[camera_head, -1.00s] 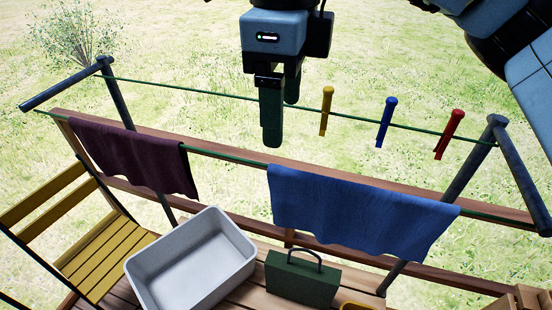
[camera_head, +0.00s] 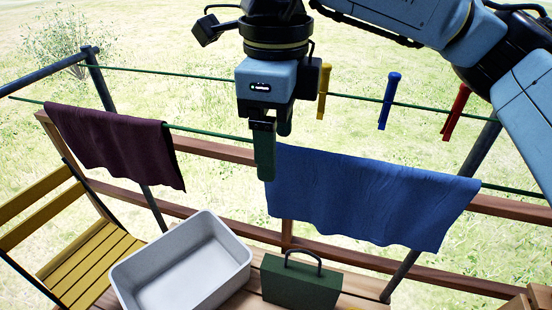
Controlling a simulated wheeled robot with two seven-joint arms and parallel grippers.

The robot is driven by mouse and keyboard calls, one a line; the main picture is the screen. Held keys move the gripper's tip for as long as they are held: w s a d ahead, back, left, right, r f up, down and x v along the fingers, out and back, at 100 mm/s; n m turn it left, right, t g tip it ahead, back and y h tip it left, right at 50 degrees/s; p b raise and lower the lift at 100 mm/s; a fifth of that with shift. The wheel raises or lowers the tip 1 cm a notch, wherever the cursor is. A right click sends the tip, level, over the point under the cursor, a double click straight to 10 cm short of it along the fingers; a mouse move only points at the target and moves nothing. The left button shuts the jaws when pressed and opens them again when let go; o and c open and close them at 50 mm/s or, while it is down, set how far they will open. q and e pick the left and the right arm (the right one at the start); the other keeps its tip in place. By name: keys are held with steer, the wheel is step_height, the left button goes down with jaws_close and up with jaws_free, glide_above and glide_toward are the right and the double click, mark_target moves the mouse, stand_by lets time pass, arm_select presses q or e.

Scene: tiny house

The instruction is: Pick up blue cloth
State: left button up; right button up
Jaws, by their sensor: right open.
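The blue cloth (camera_head: 365,198) hangs over the nearer green line, right of centre in the head view. My right gripper (camera_head: 270,155) points down at the cloth's upper left corner. Its fingers are open, one nearer the camera and one behind, and the near finger overlaps the cloth's left edge in the picture. I cannot tell whether the cloth's edge lies between the fingers or whether they touch it. My left gripper is not in view.
A dark purple cloth (camera_head: 115,145) hangs on the line to the left. Yellow (camera_head: 323,92), blue (camera_head: 389,100) and red (camera_head: 455,112) pegs sit on the far line. Below are a white basin (camera_head: 235,250), a green box (camera_head: 300,284) and a yellow chair (camera_head: 95,265).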

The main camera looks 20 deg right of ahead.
steer(key=shift+f, duration=0.1)
step_height(320, 180, down, 3)
steer(key=b, duration=0.2)
steer(key=shift+b, duration=0.35)
stand_by(0.3)
steer(key=c, duration=1.2)
steer(key=shift+w, duration=0.15)
jaws_close()
